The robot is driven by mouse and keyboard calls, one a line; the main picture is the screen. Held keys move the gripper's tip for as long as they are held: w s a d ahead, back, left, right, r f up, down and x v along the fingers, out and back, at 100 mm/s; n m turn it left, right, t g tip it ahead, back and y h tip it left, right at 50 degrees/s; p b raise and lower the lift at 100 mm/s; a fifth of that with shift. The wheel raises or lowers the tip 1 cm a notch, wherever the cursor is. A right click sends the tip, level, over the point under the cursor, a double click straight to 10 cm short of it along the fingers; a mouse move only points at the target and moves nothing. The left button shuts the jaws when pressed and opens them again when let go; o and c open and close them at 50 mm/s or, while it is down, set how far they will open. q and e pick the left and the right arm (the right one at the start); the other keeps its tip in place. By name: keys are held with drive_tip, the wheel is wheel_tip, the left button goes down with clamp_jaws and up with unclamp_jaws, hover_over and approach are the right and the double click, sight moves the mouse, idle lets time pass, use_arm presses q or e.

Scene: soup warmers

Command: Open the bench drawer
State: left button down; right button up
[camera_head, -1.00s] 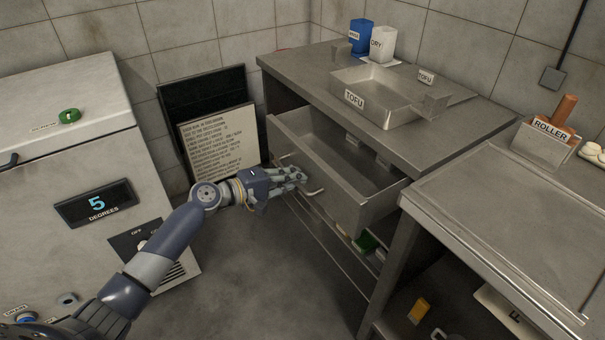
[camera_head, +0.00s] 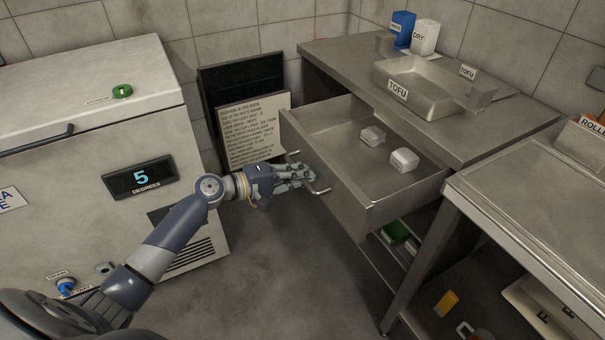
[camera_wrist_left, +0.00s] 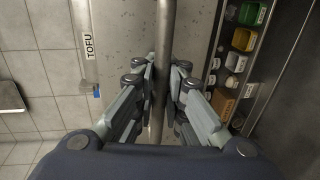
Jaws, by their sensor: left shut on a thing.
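The bench drawer (camera_head: 372,214) is a grey metal box pulled well out from under the steel bench, with its inside showing. Two small pale tubs, one (camera_head: 372,136) farther back and one (camera_head: 403,160) nearer, are in it. Its bar handle (camera_head: 322,190) is on the drawer front. My left gripper (camera_head: 306,177) is at the handle, its fingers shut around the bar. In the left wrist view the handle bar (camera_wrist_left: 165,50) runs between the two fingers of the gripper (camera_wrist_left: 165,88). My right gripper is not in view.
A tray labelled TOFU (camera_head: 420,95) sits on the bench top. A chest freezer (camera_head: 90,130) stands at left and a text board (camera_head: 255,130) leans at the wall. A steel table (camera_head: 530,210) is close at right. The floor (camera_head: 290,270) before the drawer is clear.

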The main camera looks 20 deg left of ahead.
use_arm(q)
drive_tip(key=c, duration=1.7)
unclamp_jaws()
drive_tip(key=shift+o, duration=0.2)
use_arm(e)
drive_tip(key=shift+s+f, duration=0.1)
use_arm(q)
drive_tip(key=v, duration=1.2)
